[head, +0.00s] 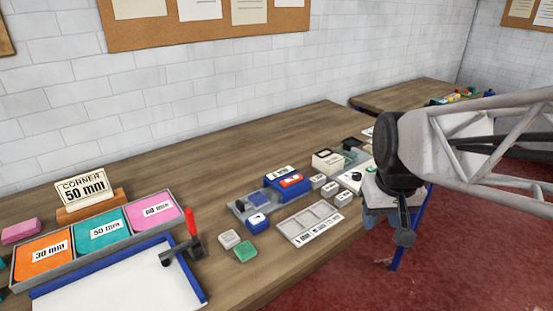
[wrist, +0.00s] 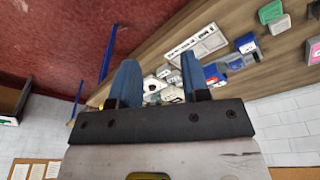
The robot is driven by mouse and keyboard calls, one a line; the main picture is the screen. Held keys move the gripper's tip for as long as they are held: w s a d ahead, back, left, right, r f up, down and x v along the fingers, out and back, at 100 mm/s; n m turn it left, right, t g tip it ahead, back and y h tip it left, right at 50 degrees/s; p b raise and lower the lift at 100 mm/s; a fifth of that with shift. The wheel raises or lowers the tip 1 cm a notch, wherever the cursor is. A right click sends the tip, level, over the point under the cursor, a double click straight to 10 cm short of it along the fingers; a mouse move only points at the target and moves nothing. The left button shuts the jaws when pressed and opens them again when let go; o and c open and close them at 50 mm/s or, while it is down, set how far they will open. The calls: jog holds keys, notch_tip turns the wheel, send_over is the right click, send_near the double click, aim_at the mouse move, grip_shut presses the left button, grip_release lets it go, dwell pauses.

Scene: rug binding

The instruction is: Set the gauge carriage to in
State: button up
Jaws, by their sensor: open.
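My gripper (head: 388,238) hangs at the right of the head view, near the front edge of the bench. In the wrist view its two blue fingers (wrist: 160,72) are spread apart with nothing held between them. A blue device (head: 287,186) with a white label and a red part sits mid-bench, left of my gripper and apart from it. It joins a grey plate (head: 240,208); a small blue block (head: 257,223) with a white face is at the plate's front. I cannot tell which part is the gauge carriage or read its setting. My gripper partly hides the equipment at the right.
A labelled compartment tray (head: 291,229), small pale blocks (head: 330,189) and a beige device (head: 327,161) stand near the blue device. At left are a tray of coloured pads (head: 103,232), a white board (head: 120,285) and a red-handled clamp (head: 190,222). The bench's back strip is clear.

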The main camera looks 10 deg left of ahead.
jog(key=w+a+n, duration=0.2)
jog(key=w+a, duration=0.4)
jog(key=w, duration=0.2)
jog(key=n+g, duration=0.2)
jog(key=n, duration=0.3)
send_over(240, 203)
notch_tip(240, 203, down, 15)
jog(key=shift+w+f, duration=0.1)
jog(key=shift+a, duration=0.1)
jog(key=shift+f, duration=0.2)
jog(key=shift+f, duration=3.8)
grip_shut()
